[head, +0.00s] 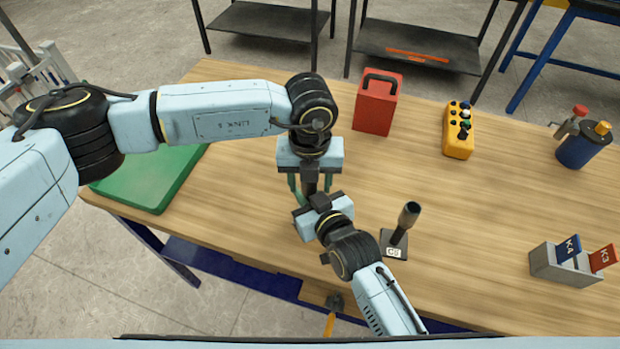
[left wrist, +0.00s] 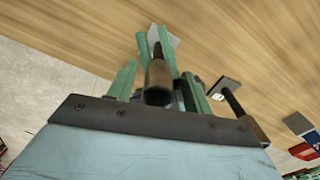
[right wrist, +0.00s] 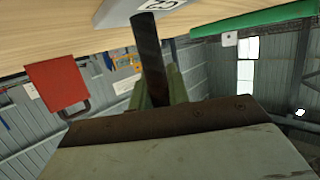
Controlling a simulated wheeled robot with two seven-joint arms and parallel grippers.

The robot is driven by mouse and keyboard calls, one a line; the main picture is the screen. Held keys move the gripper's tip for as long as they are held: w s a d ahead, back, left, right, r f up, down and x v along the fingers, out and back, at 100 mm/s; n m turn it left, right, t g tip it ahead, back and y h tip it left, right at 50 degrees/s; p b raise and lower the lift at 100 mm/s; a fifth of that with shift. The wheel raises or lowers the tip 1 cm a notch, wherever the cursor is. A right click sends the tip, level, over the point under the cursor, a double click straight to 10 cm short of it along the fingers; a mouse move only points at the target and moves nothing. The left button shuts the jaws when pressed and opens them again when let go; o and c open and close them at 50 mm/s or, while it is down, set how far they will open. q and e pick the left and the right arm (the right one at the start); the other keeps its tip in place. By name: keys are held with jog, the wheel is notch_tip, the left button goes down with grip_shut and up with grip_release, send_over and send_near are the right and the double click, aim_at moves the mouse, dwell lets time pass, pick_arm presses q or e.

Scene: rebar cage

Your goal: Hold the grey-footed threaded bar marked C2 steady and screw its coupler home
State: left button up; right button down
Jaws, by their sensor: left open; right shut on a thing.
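In the head view my left gripper (head: 310,180) points down over the bar, open. In the left wrist view its green fingers (left wrist: 158,62) stand either side of the tubular coupler (left wrist: 157,82), with a gap. The bar's grey foot (left wrist: 166,38) shows beyond. My right gripper (head: 314,205) comes in low from the front, shut on the dark threaded bar; the right wrist view shows the bar (right wrist: 150,55) rising between its green fingers (right wrist: 160,90). The grey foot (right wrist: 115,10) there carries a partly cut-off label. In the head view the grippers hide most of this bar.
A second bar with a coupler (head: 408,214) stands on a marked foot (head: 394,244) close right. Red box (head: 376,104), yellow control box (head: 459,132), blue canister (head: 582,147) and grey card holder (head: 565,268) lie further out. A green mat (head: 150,185) is left.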

pick_arm(q)
jog(key=shift+r, duration=0.1)
jog(key=shift+r, duration=2.15)
jog(key=shift+c, duration=0.5)
jog(key=n, duration=0.1)
jog(key=r+n, duration=0.1)
jog(key=n, duration=0.3)
jog(key=shift+r, duration=0.4)
jog(key=n, duration=0.1)
jog(key=r+n, duration=0.1)
jog(key=n, duration=0.3)
jog(key=shift+a+r, duration=0.1)
jog(key=shift+r, duration=0.25)
jog(key=shift+f, duration=4.05)
